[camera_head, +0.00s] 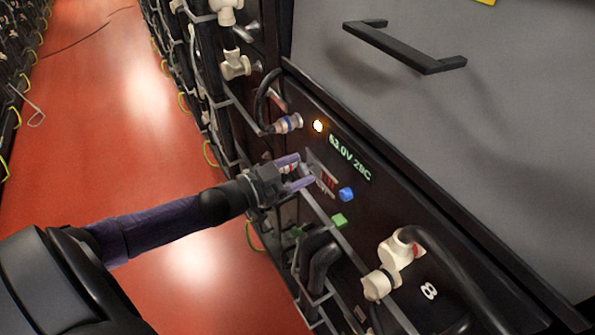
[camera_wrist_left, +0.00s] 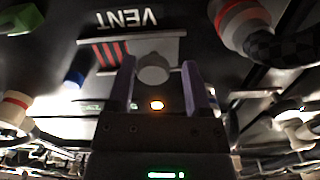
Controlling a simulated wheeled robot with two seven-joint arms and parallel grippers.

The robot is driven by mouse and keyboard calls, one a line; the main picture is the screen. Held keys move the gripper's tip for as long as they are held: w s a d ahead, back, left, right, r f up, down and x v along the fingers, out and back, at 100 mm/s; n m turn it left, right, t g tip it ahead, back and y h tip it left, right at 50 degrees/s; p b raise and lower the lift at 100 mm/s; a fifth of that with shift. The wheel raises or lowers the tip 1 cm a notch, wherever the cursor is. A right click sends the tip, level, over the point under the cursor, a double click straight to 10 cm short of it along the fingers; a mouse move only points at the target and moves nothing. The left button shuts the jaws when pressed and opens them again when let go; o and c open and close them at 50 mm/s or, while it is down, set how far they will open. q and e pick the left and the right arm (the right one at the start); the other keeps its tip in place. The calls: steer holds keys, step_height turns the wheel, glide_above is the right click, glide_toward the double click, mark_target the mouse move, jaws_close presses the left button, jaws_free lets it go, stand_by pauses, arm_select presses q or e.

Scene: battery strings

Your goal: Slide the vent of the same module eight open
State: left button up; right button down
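Module eight's dark front panel (camera_head: 385,215) bears a white "8" at its lower right. Its vent (camera_head: 328,181) is a small grey plate with red slots, left of a blue button. In the left wrist view the vent plate (camera_wrist_left: 173,50) shows with red and dark slots at its left and the word VENT above. A round grey knob (camera_wrist_left: 153,69) stands on the plate. My left gripper (camera_head: 302,170) is open at the vent. In the left wrist view its purple fingers (camera_wrist_left: 157,66) lie either side of the knob, with a visible gap on the right. My right gripper is not in view.
An amber light (camera_head: 318,126) and a display (camera_head: 350,157) sit above the vent. The blue button (camera_head: 346,194) and a green piece (camera_head: 340,220) are close by. White connectors (camera_head: 400,250) with cables are lower right. The red floor (camera_head: 120,110) is open at left.

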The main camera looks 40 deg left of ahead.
arm_select(q)
steer(key=shift+o, duration=0.6)
steer(key=shift+d, duration=0.1)
steer(key=shift+s, duration=0.1)
steer(key=shift+s+a+r+p, duration=0.1)
steer(key=shift+s+a+p, duration=0.1)
steer(key=shift+s+p, duration=0.15)
steer(key=p+v, duration=0.3)
steer(key=v, duration=0.6)
